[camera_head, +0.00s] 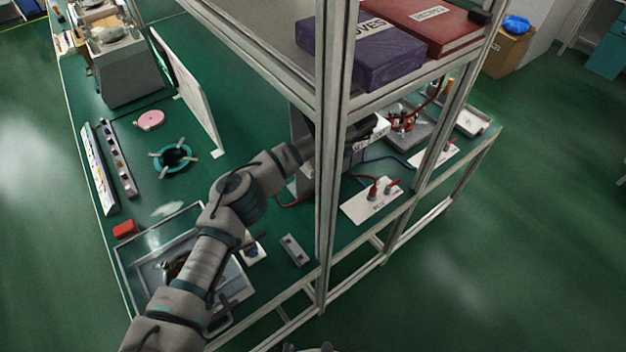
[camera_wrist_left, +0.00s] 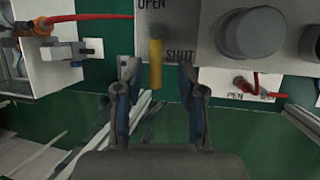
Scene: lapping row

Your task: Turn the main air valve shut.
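The valve's yellow handle (camera_wrist_left: 155,63) shows in the left wrist view, upright in the picture, in front of a pale panel (camera_wrist_left: 207,75). The panel is marked OPEN above the handle and SHUT to its lower right. My left gripper (camera_wrist_left: 158,70) is open, with one finger on each side of the handle. A gap shows on both sides, wider on the right. In the head view my left arm reaches in from the lower left. Its gripper and the valve are hidden there behind the shelf post. My right gripper is not in view.
A metal shelf post (camera_head: 333,160) stands close to my left arm. The shelf above holds a purple box (camera_head: 365,55) and a red box (camera_head: 425,22). A white plate with red connectors (camera_head: 368,205) lies right of the post. A round grey knob (camera_wrist_left: 250,33) sits right of the handle.

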